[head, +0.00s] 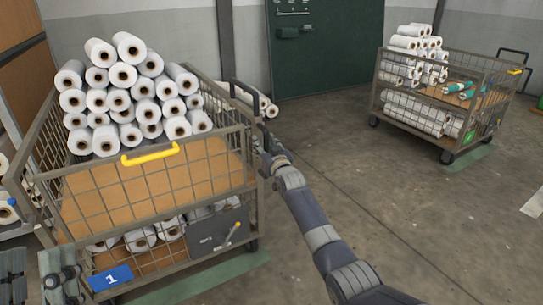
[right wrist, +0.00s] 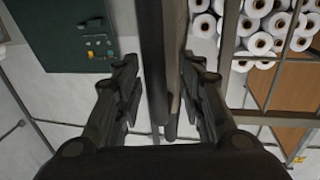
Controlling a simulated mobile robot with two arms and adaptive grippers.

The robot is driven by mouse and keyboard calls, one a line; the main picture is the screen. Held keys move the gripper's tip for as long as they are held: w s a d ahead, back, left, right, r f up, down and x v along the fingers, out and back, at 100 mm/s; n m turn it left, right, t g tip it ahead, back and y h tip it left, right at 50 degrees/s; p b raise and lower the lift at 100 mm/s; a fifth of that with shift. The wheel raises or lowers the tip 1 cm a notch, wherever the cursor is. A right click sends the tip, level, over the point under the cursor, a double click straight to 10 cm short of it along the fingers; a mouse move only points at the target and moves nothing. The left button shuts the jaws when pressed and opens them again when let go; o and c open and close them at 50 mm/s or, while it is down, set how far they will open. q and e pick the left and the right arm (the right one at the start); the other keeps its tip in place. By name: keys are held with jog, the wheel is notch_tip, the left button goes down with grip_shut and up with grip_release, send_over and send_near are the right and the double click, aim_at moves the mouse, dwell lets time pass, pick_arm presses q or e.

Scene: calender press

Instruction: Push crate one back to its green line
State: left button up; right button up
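Crate one (head: 150,190) is a wire-sided trolley at the left of the head view, with a blue "1" plate (head: 110,278) and a yellow handle (head: 150,154). White rolls are piled in it. A green floor strip (head: 205,277) shows along its near lower side, partly hidden under it. My right gripper (head: 262,138) is at the crate's right end, by the dark push handle (head: 233,90). In the right wrist view its fingers (right wrist: 160,95) are apart, with a dark upright bar (right wrist: 154,60) between them.
A second trolley (head: 440,85) with rolls stands at the back right, over another green strip (head: 468,160). A dark green cabinet (head: 325,50) stands at the back wall. Loose rolls (head: 268,106) lie behind crate one. The floor at centre right is clear.

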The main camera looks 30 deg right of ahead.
jog(key=s+a, duration=0.1)
jog(key=s, duration=1)
jog(key=shift+a, duration=0.2)
jog(key=shift+s+a, duration=0.1)
